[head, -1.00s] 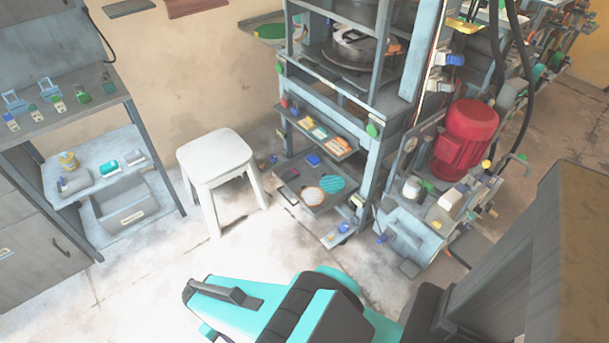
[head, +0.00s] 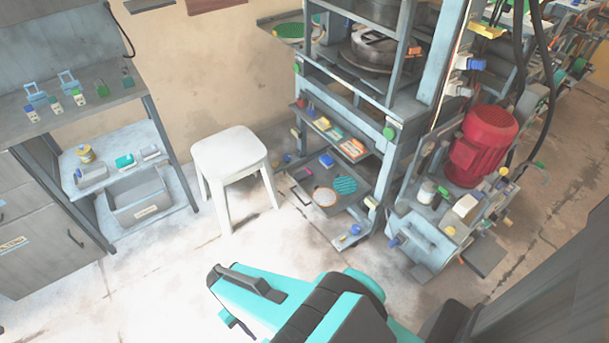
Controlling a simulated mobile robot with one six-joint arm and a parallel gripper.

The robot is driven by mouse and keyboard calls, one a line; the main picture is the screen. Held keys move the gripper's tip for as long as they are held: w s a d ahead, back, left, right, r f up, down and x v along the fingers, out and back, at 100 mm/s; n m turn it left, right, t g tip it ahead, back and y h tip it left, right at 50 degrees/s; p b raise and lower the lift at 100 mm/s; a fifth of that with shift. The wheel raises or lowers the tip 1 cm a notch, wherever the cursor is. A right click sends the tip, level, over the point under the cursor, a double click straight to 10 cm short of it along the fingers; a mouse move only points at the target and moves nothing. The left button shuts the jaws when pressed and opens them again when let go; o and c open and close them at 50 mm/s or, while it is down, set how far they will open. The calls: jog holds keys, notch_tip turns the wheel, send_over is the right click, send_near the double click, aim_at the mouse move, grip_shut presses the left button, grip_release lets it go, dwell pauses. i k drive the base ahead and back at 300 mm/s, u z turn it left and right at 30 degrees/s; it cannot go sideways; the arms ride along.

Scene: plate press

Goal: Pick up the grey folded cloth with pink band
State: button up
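I cannot pick out a grey folded cloth with a pink band for certain. A small grey item (head: 92,177) lies on the lower shelf of the left workbench, but no pink band shows on it. My teal and black arm (head: 290,305) reaches in from the bottom edge, in front of the white stool. My gripper's fingers do not show, so I see nothing held.
A white stool (head: 230,153) stands mid-floor between the left workbench (head: 75,111) and the press frame (head: 399,150). A grey bin (head: 139,200) sits low under the bench. A red motor (head: 483,145) is at the right. Pale floor is clear left of my arm.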

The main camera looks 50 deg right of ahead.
aim_at(303, 174)
jog(key=u, duration=0.05)
jog(key=i, duration=1)
jog(key=z, duration=0.05)
